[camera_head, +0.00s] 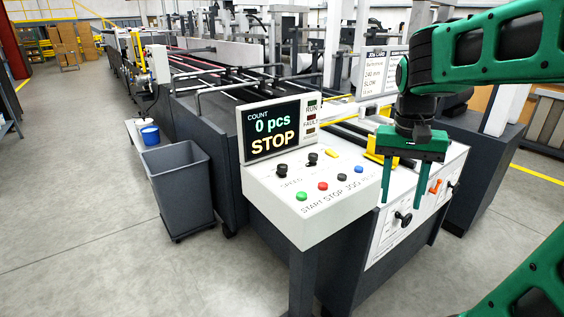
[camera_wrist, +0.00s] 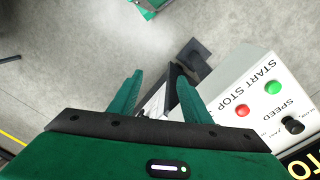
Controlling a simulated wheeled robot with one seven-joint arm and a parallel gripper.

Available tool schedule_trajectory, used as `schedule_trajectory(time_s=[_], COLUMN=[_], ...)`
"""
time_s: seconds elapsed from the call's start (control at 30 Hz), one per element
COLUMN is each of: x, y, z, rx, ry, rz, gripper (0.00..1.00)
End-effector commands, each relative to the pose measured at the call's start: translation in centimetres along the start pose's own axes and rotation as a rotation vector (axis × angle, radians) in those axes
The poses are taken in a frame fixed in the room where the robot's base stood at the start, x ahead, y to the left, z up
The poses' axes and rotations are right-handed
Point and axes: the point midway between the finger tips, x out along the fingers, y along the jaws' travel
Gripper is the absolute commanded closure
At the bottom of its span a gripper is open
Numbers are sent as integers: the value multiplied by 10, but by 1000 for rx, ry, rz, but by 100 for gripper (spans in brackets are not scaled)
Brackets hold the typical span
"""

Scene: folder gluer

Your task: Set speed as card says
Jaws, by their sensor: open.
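The job card (camera_head: 376,72) stands behind the machine's control end; its lines include what looks like "240 mm" and "SLOW". The black speed knob (camera_head: 282,170) sits on the white control panel (camera_head: 290,222) above the word SPEED. A knob by the SPEED label also shows in the wrist view (camera_wrist: 292,125). Its exact setting is too small to read. The display (camera_head: 272,130) reads COUNT 0 pcs and STOP. My gripper (camera_head: 403,194) is open and empty, to the right of the panel's buttons, apart from the speed knob. It also shows in the wrist view (camera_wrist: 158,82).
A second black knob (camera_head: 312,158) is close to the speed knob. A grey bin (camera_head: 178,188) stands left. The floor in front is clear.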

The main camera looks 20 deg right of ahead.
Motion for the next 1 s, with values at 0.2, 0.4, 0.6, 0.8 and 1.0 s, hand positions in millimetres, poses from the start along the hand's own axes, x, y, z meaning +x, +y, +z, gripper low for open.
schedule_trajectory(time_s=[0.2,0.4,0.6,0.8,1.0], x=[-54,-84,-98,-100,-86], y=[-108,-214,-289,-316,-316], z=[-61,-83,-83,-80,-80], rx=[155,302,409,453,457], ry=[17,2,-32,-50,-53], rz=[21,4,-19,-28,-26], gripper=[56,56,56,56,56])
